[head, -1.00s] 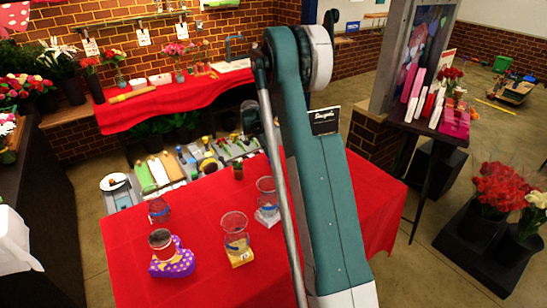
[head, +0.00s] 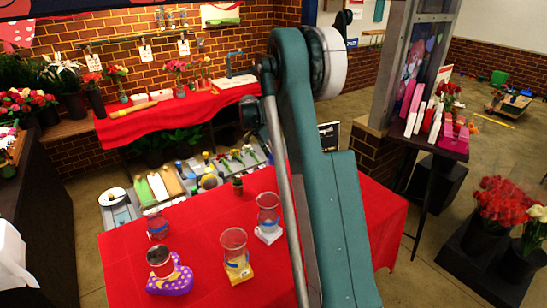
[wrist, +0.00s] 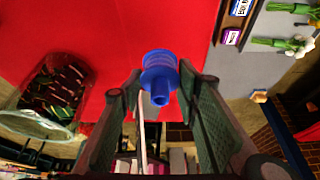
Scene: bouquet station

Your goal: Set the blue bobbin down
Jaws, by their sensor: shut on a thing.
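The blue bobbin (wrist: 160,66) sits between the two fingertips of my gripper (wrist: 160,84) in the wrist view, with its round end toward the camera. My gripper is shut on it. Beyond the bobbin is red cloth (wrist: 90,30). I cannot tell how far the bobbin is from the cloth. In the head view my arm hides the gripper and the bobbin.
The red table (head: 205,215) carries a clear jar on a yellow base (head: 234,252), one on a white base (head: 268,215), another jar (head: 157,227) and a cup (head: 160,262) on a purple spotted piece (head: 172,281). Bare cloth shows between them.

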